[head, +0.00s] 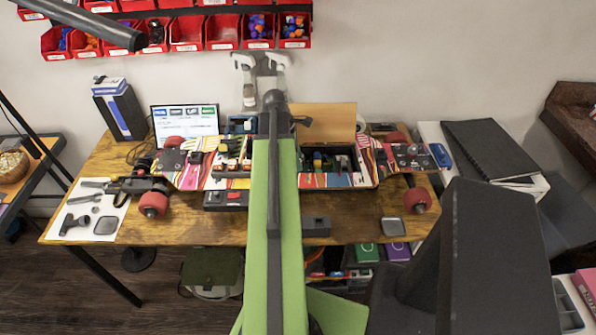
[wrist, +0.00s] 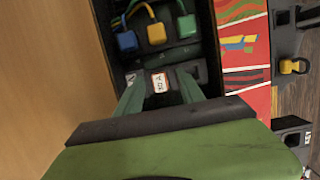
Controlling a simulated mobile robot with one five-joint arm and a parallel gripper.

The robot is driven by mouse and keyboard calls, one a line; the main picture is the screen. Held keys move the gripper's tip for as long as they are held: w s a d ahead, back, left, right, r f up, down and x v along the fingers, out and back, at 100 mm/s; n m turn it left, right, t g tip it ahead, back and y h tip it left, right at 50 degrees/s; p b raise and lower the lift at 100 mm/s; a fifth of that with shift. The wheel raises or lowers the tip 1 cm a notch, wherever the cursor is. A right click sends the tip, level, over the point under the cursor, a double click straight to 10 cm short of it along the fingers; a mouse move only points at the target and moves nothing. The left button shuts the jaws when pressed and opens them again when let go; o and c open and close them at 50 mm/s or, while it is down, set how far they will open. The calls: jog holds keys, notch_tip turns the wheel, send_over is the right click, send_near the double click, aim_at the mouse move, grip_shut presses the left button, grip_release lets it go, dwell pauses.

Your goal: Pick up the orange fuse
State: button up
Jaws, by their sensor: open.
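My gripper (wrist: 160,92) is open in the wrist view, its two green fingers pointing into the dark electronics bay (wrist: 205,40) of the skateboard. A small white label with a red edge (wrist: 158,82) shows between the fingertips; its part is partly hidden.
The skateboard spans the wooden table (head: 170,232), with red wheels (head: 153,204) at its ends. A raised wooden lid (head: 325,122) stands behind the bay. Its wooden surface fills the left of the wrist view (wrist: 50,70). A yellow part (wrist: 292,66) sits at the right.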

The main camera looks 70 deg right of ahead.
jog(key=shift+r, duration=0.15)
jog(key=shift+c, duration=0.4)
grip_shut()
